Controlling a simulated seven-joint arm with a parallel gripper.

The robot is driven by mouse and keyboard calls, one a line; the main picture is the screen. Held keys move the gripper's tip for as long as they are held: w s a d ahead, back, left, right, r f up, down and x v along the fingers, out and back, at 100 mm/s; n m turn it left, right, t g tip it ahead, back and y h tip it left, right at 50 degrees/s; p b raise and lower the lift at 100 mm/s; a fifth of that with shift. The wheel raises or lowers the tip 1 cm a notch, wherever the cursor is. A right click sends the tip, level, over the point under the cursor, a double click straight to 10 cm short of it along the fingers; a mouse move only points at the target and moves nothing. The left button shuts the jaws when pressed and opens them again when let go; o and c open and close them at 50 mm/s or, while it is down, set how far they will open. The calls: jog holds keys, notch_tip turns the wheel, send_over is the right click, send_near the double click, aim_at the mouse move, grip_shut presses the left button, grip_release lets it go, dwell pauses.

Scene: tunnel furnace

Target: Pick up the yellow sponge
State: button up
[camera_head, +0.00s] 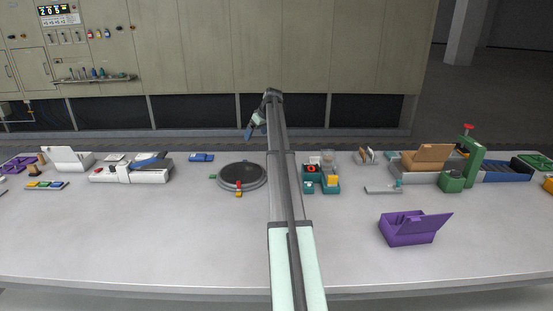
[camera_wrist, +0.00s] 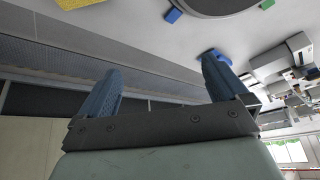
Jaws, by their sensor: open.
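A yellow, textured piece (camera_wrist: 78,3) that looks like the sponge is cut off at the top left edge of the wrist view. I cannot tell whether the two are the same thing. My gripper (camera_head: 255,131) is raised beyond the far side of the table, left of the arm, apart from the yellow things. Its two blue fingers are spread and empty, as the wrist view also shows (camera_wrist: 162,64).
A dark round turntable (camera_head: 242,176) with small coloured blocks around it lies left of my arm. A purple open box (camera_head: 408,229) stands at the front right. A green press (camera_head: 465,165) and a white device (camera_head: 130,171) stand farther out. The front left table is clear.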

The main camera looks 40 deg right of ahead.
jog(key=s+d+g, duration=0.1)
jog(key=s+d, duration=0.7)
jog(key=d, duration=0.1)
jog(key=x, duration=0.8)
jog(key=shift+s+d+f, duration=0.1)
jog(key=shift+s+f, duration=0.05)
jog(key=shift+f, duration=0.2)
jog(key=shift+s+x, duration=0.15)
jog(key=shift+x, duration=1.2)
jog(key=shift+s+x, duration=0.15)
jog(key=shift+x, duration=1.2)
jog(key=shift+d+f, duration=0.1)
jog(key=shift+c, duration=0.3)
jog(key=c, duration=0.9)
